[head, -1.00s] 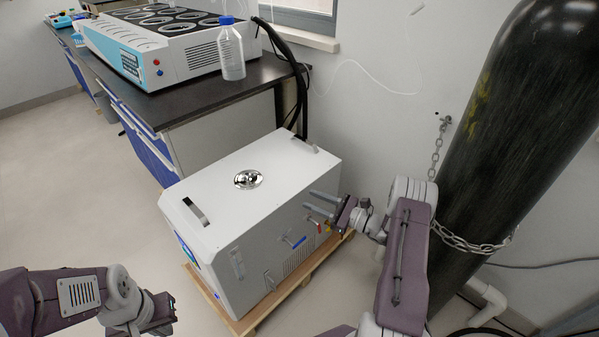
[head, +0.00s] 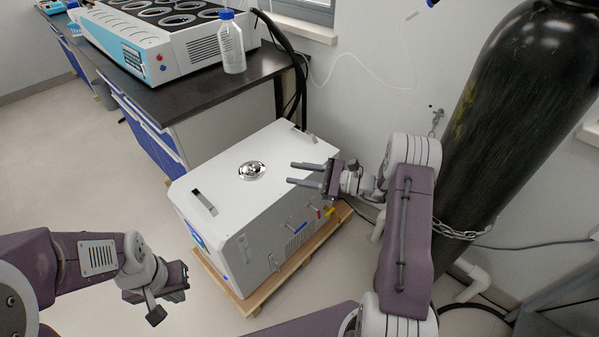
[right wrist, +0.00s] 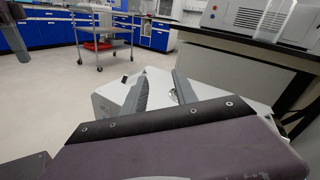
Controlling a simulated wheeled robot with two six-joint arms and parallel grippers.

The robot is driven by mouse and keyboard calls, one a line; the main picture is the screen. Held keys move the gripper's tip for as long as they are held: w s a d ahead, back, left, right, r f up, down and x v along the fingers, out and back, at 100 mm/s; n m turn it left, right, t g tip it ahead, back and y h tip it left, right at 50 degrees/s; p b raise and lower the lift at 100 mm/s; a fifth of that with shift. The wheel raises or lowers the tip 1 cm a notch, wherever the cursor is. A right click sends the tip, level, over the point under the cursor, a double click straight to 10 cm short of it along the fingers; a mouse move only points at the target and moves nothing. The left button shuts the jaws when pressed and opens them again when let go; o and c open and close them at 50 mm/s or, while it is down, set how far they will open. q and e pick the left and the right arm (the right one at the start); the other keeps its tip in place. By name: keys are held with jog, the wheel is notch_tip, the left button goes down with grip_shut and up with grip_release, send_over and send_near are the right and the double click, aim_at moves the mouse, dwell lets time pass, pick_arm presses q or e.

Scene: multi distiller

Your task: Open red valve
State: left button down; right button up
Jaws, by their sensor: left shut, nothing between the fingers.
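The red valve (head: 318,213) is a small handle on the right side face of the white chiller box (head: 225,177). A blue-handled valve (head: 298,228) is left of it and a yellow part (head: 331,211) is at its right. My right gripper (head: 291,174) is open and empty, over the box's right top edge, above and apart from the red valve. Its spread fingers (right wrist: 159,80) show over the box in the right wrist view, where the valves are hidden. My left gripper (head: 155,316) is shut and empty, low at the left, away from the box.
The box stands on a wooden pallet (head: 257,298). A dark gas cylinder (head: 508,110) with a chain (head: 455,233) stands at the right, near my right arm. A bench with a distiller (head: 165,50) and a blue-capped bottle (head: 231,48) is behind. Floor at the left is clear.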

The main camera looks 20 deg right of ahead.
jog(key=m+t+h+b, duration=0.6)
jog(key=m+b, duration=0.1)
jog(key=b, duration=1.6)
send_near(320, 216)
jog(key=x, duration=0.3)
jog(key=b+x, duration=0.1)
jog(key=x, duration=0.1)
jog(key=b+x, duration=0.1)
jog(key=x, duration=0.1)
jog(key=b+x, duration=0.2)
jog(key=x, duration=0.1)
jog(key=shift+f, duration=0.3)
jog(key=shift+w+a+r, duration=0.1)
jog(key=shift+w+r, duration=0.05)
grip_shut()
